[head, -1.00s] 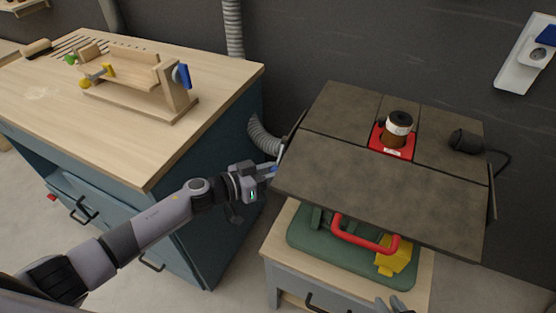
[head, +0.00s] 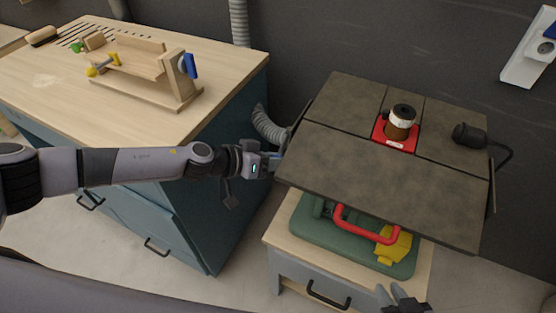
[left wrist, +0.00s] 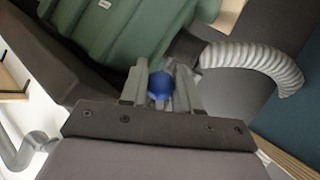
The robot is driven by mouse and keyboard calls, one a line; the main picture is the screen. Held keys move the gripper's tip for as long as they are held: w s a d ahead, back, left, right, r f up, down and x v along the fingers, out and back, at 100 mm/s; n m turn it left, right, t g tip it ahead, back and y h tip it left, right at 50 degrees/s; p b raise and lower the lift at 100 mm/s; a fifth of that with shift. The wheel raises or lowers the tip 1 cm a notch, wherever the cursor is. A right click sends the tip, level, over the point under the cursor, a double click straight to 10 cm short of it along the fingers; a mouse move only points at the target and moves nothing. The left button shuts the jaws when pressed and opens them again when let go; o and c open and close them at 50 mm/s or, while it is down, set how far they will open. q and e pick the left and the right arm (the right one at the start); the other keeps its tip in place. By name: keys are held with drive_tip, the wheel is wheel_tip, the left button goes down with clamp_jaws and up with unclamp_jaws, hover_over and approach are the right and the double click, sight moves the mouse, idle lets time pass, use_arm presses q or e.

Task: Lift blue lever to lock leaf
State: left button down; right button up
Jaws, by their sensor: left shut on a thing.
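My left gripper (head: 270,163) is at the left side edge of the dark tabletop. In the left wrist view its two fingers (left wrist: 161,88) are shut on the round end of the blue lever (left wrist: 161,85). The rest of the lever is hidden. The dark front leaf (head: 390,185) extends toward me from the rear tabletop panels (head: 350,100) and looks roughly level with them along the seam. My right gripper (head: 398,296) shows at the bottom edge, fingers apart and empty, in front of the cabinet.
A green case (head: 310,235) with a red handle (head: 365,228) sits below the leaf. A brown-and-white cylinder (head: 401,122) stands in a red plate (head: 382,130). A grey hose (head: 267,127) runs close behind my left gripper. The workbench (head: 130,115) holds a wooden jig.

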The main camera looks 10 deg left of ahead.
use_arm(q)
drive_tip(key=shift+a+r, duration=0.1)
drive_tip(key=shift+a, duration=0.05)
idle(0.4)
drive_tip(key=c, duration=0.8)
unclamp_jaws()
drive_tip(key=shift+c, duration=0.2)
drive_tip(key=shift+s, duration=0.1)
drive_tip(key=shift+d, duration=0.2)
